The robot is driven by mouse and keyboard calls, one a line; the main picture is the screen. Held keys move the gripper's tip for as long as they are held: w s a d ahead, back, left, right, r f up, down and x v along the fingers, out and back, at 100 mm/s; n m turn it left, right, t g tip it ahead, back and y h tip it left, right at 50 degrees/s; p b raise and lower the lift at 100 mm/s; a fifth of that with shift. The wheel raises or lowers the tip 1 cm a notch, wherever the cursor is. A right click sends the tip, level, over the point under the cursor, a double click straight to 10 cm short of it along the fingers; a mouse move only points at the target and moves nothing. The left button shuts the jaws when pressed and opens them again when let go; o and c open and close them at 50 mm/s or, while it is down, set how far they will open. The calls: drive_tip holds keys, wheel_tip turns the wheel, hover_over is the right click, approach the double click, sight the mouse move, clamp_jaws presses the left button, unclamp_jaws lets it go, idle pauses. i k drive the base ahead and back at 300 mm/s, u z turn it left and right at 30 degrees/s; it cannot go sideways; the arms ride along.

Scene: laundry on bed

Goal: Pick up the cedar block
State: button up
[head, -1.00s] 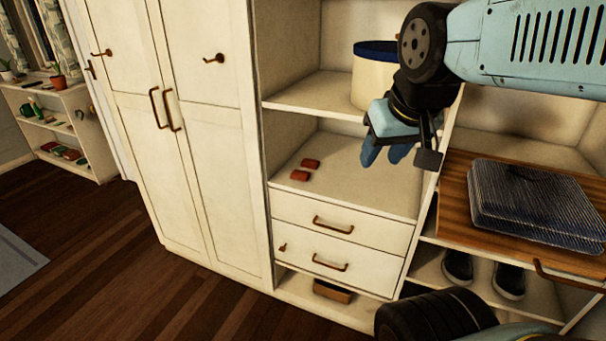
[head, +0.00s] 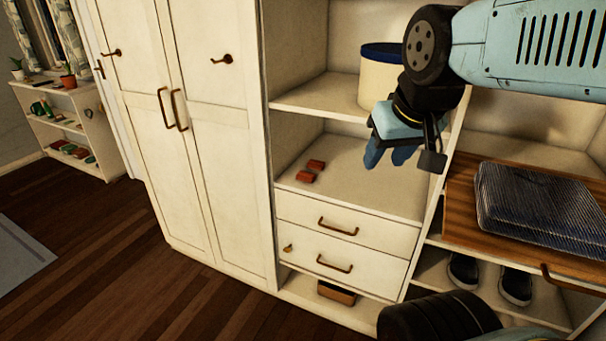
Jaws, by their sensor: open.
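Two small reddish-brown blocks lie on the open shelf above the drawers; they look like cedar blocks. The farther block (head: 316,165) is slightly right of the nearer block (head: 305,176), with a small gap between them. My gripper (head: 390,157) hangs in front of the shelf, to the right of both blocks and apart from them. Its blue fingers point down, open and with nothing seen between them.
A cream round box with a blue lid (head: 381,75) stands on the upper shelf. Two drawers (head: 343,240) are below the blocks. At right a wooden pull-out board (head: 461,212) bears folded striped cloth (head: 541,207); dark shoes (head: 464,270) sit beneath. Tall cupboard doors (head: 190,130) are left.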

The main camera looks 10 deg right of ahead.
sight(305, 176)
drive_tip(key=u, duration=1.05)
drive_tip(key=i, duration=0.15)
drive_tip(key=z, duration=2.95)
drive_tip(key=k, duration=1.05)
drive_tip(key=u, duration=0.7)
drive_tip(key=i, duration=1)
drive_tip(key=u, duration=0.1)
